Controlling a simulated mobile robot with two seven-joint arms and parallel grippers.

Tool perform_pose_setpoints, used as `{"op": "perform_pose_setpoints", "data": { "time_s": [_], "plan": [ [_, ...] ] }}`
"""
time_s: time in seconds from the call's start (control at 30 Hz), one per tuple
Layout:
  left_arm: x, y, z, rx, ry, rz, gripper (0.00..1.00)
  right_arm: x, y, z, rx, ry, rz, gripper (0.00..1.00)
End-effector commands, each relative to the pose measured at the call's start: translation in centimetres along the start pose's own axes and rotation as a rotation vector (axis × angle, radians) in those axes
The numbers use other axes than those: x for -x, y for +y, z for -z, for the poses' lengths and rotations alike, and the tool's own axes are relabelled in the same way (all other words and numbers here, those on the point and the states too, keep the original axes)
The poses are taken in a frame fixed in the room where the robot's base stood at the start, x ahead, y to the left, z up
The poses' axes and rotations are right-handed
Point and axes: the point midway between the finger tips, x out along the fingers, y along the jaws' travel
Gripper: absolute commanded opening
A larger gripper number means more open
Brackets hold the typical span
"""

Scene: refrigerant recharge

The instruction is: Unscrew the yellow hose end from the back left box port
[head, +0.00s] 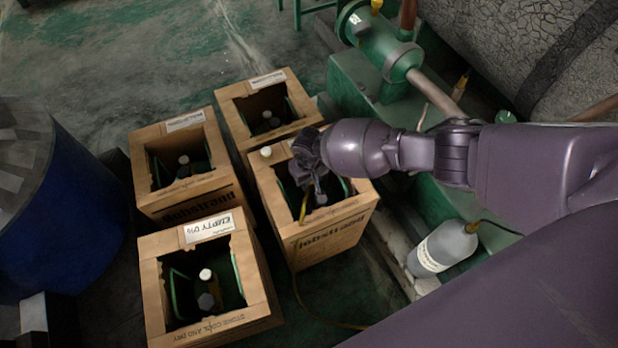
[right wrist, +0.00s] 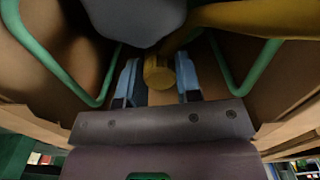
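My right gripper (head: 310,185) reaches down into the open wooden box (head: 335,238) at the right of the group. The yellow hose (head: 294,283) comes out of this box and runs down over its near side to the floor. In the right wrist view, the yellow hose end (right wrist: 158,72) lies between the two blue fingers of my right gripper (right wrist: 159,82). The hose (right wrist: 250,18) also shows at upper right there. The port is hidden. My left gripper is not in view.
Three other open wooden boxes (head: 165,217) stand close by, with bottles inside. The near one carries an "EMPTY" label (head: 208,228). A blue drum (head: 70,200) is at left. A grey bottle (head: 444,248) and green machinery (head: 372,92) stand at right. Green bars (right wrist: 50,70) flank the fingers.

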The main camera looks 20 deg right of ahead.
Motion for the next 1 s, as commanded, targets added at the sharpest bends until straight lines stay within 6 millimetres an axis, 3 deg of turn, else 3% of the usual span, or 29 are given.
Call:
{"op": "perform_pose_setpoints", "data": {
  "time_s": [0.07,0.47,1.0],
  "plan": [
    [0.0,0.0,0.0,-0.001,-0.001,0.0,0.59,0.0,0.0,0.0,0.0,-0.001,-0.001,0.09],
    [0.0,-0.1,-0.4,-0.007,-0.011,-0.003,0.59,-0.1,0.1,0.0,0.005,-0.001,-0.001,0.08],
    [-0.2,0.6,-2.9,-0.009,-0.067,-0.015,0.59,-0.4,0.1,-0.1,0.261,-0.005,-0.001,0.09]
  ]
}}
